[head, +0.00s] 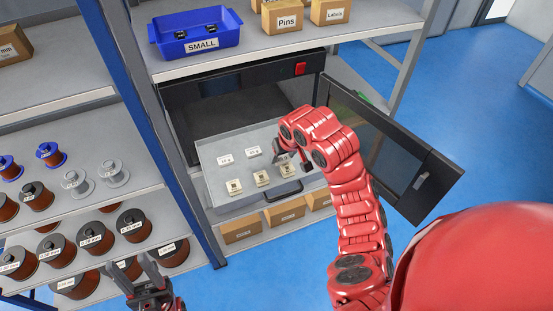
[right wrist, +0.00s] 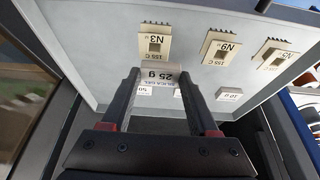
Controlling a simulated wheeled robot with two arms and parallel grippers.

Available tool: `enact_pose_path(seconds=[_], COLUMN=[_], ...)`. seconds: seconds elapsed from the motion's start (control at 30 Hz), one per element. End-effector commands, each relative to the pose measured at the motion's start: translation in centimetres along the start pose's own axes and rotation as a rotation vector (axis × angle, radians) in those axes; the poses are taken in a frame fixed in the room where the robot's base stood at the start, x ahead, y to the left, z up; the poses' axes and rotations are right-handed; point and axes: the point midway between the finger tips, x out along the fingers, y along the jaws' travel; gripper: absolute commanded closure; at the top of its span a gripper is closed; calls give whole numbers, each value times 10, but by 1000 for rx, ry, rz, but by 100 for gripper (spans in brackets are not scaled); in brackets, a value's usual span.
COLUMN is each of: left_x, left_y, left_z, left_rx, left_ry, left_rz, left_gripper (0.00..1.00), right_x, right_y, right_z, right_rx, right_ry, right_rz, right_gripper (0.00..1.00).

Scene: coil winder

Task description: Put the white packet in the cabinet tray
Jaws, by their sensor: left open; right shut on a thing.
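The cabinet tray (head: 215,190) is a grey drawer pulled out of the black cabinet. My right gripper (head: 292,162) is over the tray's right part. In the right wrist view, it is shut on a white packet (right wrist: 160,74) marked "25 g". I cannot tell whether this packet touches the tray floor. Two other white packets, one at left (head: 225,159) and one in the middle (head: 253,152), lie towards the tray's back. Cream bobbins, such as the left one (head: 234,186) and the middle one (head: 261,178), stand nearer the front. My left gripper (head: 141,275) is open and empty, low at the left, away from the tray.
The cabinet's dark glass door (head: 405,155) stands open at the right, close to my right arm. A blue bin (head: 200,35) marked "SMALL" and cardboard boxes (head: 283,16) stand on the shelf above. Wire spools (head: 95,238) fill the left rack. Boxes (head: 285,214) sit below the tray.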

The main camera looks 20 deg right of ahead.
Motion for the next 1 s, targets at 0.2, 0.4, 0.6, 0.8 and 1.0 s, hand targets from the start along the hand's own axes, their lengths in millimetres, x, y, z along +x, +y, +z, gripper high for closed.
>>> enact_pose_path(seconds=[0.2, 0.4, 0.6, 0.8, 1.0], left_x=[-7, 3, 16, 14, 12], left_y=[0, 0, -1, -1, -1], left_z=[1, -1, -3, -2, -2], left_rx=[0, 0, 0, 0, 0], left_ry=[0, 0, 0, 0, 0], left_rz=[0, 0, 0, 0, 0], left_gripper=[50, 50, 50, 50, 50], right_x=[15, 24, 47, 49, 51], right_y=[-5, -5, -5, -5, -5], right_z=[-27, -25, -15, -16, -15], right_rx=[0, -2, -1, -1, -1], right_ry=[-1, -9, -6, -2, -2], right_rz=[-2, 0, 0, 0, 0], right_gripper=[90, 90, 90, 90, 27])
